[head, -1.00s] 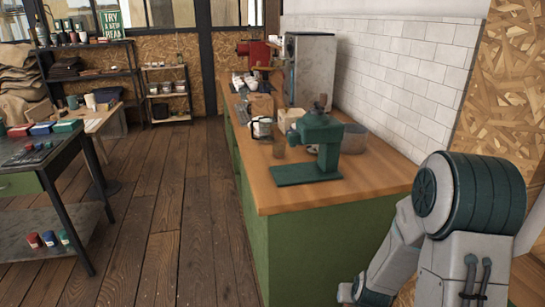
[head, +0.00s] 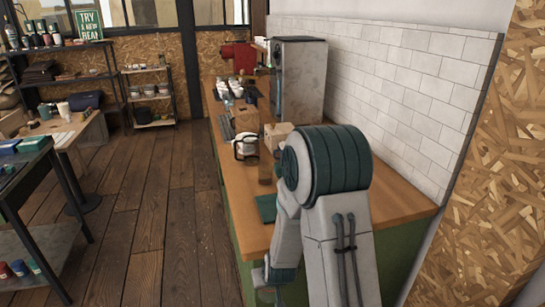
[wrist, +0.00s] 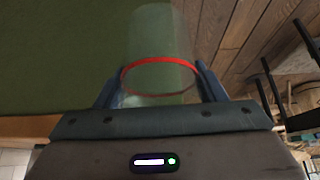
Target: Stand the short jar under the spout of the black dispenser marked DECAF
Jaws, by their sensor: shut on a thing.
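A clear glass jar with a red ring (wrist: 160,30) is between the fingers of my gripper (wrist: 160,77) in the wrist view. My gripper is shut on it, and the fingers reach to either side of the red ring. I cannot tell from this view how tall the jar is. In the head view my arm hangs low in front of the counter's near end, and the gripper is hard to make out there. I cannot make out a black dispenser marked DECAF or its spout in either view.
The long wooden counter (head: 228,190) carries a glass carafe (head: 244,147), a cardboard box (head: 277,133), a grey machine (head: 300,80) and a red machine (head: 238,58). A dark table (head: 30,190) stands left; wooden floor between is clear.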

